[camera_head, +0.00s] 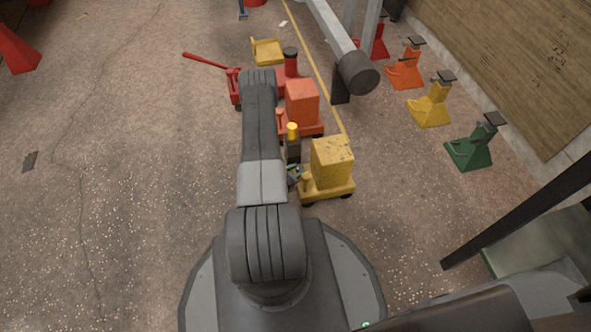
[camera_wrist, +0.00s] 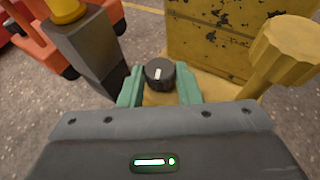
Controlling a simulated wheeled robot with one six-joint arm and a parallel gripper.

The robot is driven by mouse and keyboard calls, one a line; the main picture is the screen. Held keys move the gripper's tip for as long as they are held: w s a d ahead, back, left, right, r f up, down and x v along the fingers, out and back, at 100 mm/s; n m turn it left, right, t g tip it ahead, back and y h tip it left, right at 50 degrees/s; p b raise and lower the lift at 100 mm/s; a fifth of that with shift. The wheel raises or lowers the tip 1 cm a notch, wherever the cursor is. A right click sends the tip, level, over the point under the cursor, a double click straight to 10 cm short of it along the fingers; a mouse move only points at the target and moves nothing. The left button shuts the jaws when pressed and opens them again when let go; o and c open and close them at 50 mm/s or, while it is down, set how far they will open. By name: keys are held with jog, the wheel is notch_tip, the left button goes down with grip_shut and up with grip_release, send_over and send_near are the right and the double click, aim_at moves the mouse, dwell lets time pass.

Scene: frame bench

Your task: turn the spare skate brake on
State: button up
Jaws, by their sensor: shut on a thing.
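A yellow skate (camera_head: 327,188) carrying a worn yellow block (camera_head: 332,150) stands right of my arm. In the wrist view, a round black knob (camera_wrist: 159,77) with a white mark sits on its yellow base (camera_wrist: 218,84). The mark points roughly away from me, nearly straight up in the picture. My gripper (camera_wrist: 160,88) has its green fingers on either side of the knob, shut on it. In the head view my gripper (camera_head: 293,175) is small and partly hidden by my arm. I cannot read a label marking which skate is the spare.
A yellow post (camera_wrist: 282,55) rises right of the knob; a grey post with a yellow top (camera_wrist: 88,45) is close left. An orange skate (camera_head: 302,103) and red jack (camera_head: 235,88) are beyond. Coloured stands (camera_head: 472,148) line the right wall. Floor at left is mostly clear.

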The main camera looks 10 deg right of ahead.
jog(key=shift+n+t+y, duration=0.3)
jog(key=shift+n+t, duration=0.1)
jog(key=o, duration=1)
jog(key=shift+a, duration=0.1)
